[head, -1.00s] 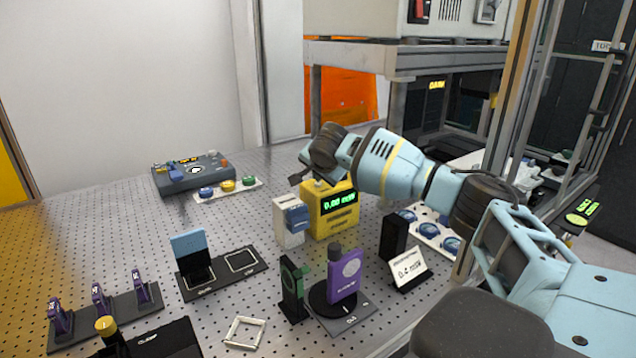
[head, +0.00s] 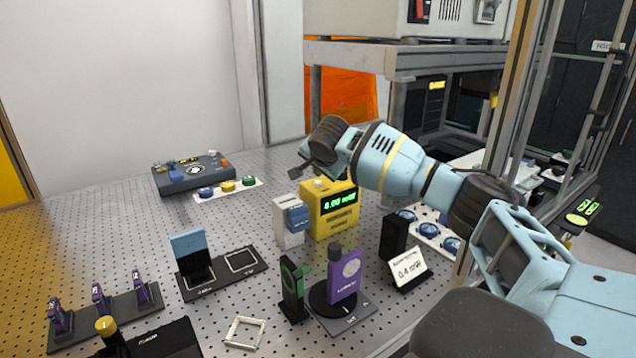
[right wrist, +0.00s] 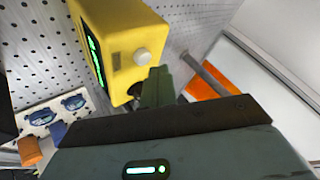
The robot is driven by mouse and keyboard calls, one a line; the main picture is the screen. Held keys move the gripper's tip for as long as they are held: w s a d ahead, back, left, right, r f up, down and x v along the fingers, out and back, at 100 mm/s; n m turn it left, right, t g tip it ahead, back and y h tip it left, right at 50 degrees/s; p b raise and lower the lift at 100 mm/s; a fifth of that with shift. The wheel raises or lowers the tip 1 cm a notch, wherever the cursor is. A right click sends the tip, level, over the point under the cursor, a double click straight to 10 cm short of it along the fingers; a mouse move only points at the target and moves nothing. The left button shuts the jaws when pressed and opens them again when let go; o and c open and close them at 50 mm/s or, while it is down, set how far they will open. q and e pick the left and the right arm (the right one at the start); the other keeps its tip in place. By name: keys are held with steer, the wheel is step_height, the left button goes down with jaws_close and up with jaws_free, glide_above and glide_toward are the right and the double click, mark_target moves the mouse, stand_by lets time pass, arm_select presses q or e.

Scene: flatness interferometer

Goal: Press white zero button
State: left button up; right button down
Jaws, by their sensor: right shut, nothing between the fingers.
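The yellow meter box (head: 332,222) with a green lit display stands on the perforated table in the head view. The white zero button (right wrist: 142,57) is a small round knob on its top face, clear in the right wrist view; it is small in the head view (head: 318,183). My right gripper (head: 294,174) is shut and empty, above and slightly left of the button in the head view. In the right wrist view its closed fingertips (right wrist: 157,76) lie just beside the button, with a small gap in the picture. My left gripper is out of view.
A white box with a blue part (head: 289,222) stands close left of the meter. A black block (head: 393,238) and a row of blue knobs (head: 428,229) stand right. A purple device (head: 345,275) is in front. Bare table lies left of the white box.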

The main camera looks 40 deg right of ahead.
mark_target(318, 187)
steer(key=shift+r, duration=2.55)
steer(key=shift+f, duration=0.15)
